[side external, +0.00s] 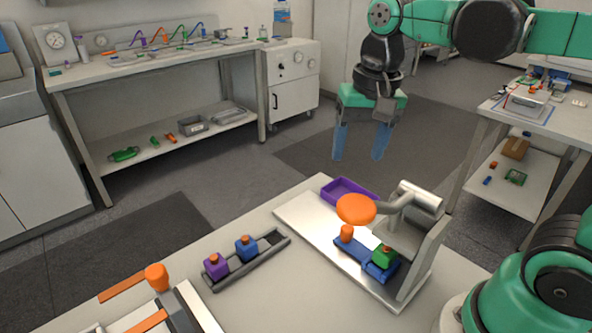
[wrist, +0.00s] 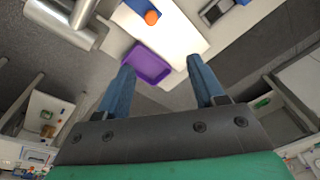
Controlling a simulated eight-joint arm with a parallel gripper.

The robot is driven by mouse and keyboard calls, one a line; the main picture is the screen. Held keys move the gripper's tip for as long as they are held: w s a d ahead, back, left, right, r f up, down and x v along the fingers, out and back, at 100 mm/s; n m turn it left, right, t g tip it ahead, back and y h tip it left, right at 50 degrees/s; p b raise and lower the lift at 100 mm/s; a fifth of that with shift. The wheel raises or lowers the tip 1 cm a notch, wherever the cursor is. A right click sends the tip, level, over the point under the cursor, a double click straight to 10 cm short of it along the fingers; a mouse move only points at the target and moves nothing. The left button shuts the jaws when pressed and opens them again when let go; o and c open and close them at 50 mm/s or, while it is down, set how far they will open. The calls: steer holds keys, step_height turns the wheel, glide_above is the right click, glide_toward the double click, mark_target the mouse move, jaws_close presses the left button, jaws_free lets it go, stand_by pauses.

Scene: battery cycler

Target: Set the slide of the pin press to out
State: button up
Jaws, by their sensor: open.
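The pin press stands on a pale metal base plate (side external: 305,222) on the near table, with a grey frame and cylinder (side external: 420,197) and an orange lever ball (side external: 356,209). Its blue slide (side external: 352,250) lies low on the base with an upright orange knob (side external: 347,232) at its left end. A green block (side external: 384,255) sits at the slide's right end, under the press head. The wrist view shows the knob (wrist: 152,17) and part of the slide at the top. My gripper (side external: 358,157) is open and empty, fingers down, above and behind the press.
A purple tray (side external: 338,187) sits at the far edge of the base plate, also in the wrist view (wrist: 150,72). A dark rack (side external: 270,240) with purple and blue blocks lies left of the press. Another fixture with an orange knob (side external: 157,276) stands front left.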

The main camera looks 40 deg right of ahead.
steer(key=m+g, duration=0.2)
glide_toward(365, 249)
steer(key=shift+t, duration=0.3)
steer(key=w+f, duration=0.1)
steer(key=f, duration=0.1)
steer(key=w+f, duration=0.1)
steer(key=f, duration=0.1)
steer(key=w+f, duration=0.1)
steer(key=f, duration=0.2)
steer(key=shift+a, duration=0.4)
jaws_close()
stand_by(0.8)
